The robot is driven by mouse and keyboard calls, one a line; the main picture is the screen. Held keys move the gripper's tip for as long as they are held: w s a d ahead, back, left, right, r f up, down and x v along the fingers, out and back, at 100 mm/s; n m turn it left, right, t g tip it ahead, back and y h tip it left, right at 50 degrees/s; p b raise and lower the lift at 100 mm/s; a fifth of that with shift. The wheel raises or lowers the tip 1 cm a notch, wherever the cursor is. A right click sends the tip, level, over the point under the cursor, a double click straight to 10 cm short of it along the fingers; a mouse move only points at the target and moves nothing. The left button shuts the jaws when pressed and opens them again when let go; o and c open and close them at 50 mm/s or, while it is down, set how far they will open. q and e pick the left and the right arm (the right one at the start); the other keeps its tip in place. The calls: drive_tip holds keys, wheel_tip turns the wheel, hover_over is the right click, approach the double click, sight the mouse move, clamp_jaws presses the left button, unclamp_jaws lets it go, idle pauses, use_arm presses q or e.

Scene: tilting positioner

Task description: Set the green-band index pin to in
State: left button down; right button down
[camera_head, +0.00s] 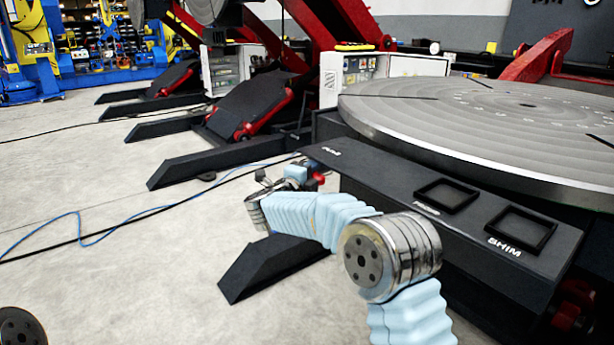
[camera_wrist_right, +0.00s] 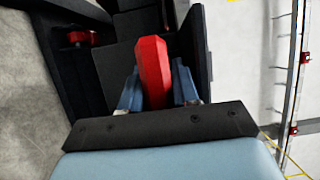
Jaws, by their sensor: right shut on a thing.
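My right gripper (camera_head: 308,182) is at the left end of the positioner's dark front ledge, low beside its side face. In the right wrist view its two blue fingers (camera_wrist_right: 157,88) stand on either side of a red faceted handle (camera_wrist_right: 153,70) and are shut on it. In the head view a small red part (camera_head: 319,179) shows at the gripper. No green band shows in either view, so I cannot tell from colour which pin this is. The pin's shaft is hidden. My left gripper is not in view.
The dark ledge (camera_head: 380,178) carries two shallow black trays, one (camera_head: 446,196) left of the SHIM-labelled one (camera_head: 520,231). The large round grey table (camera_head: 490,115) lies behind. A second red knob (camera_wrist_right: 80,38) shows in the wrist view. Open floor (camera_head: 110,240) lies left, crossed by a blue cable (camera_head: 80,222).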

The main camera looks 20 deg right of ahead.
drive_tip(key=c, duration=1.3)
unclamp_jaws()
drive_tip(key=shift+d, duration=0.2)
drive_tip(key=shift+o, duration=0.5)
drive_tip(key=shift+d, duration=0.1)
drive_tip(key=shift+s+a, duration=0.25)
drive_tip(key=shift+a, duration=0.2)
drive_tip(key=b+v, duration=0.2)
drive_tip(key=v, duration=1.1)
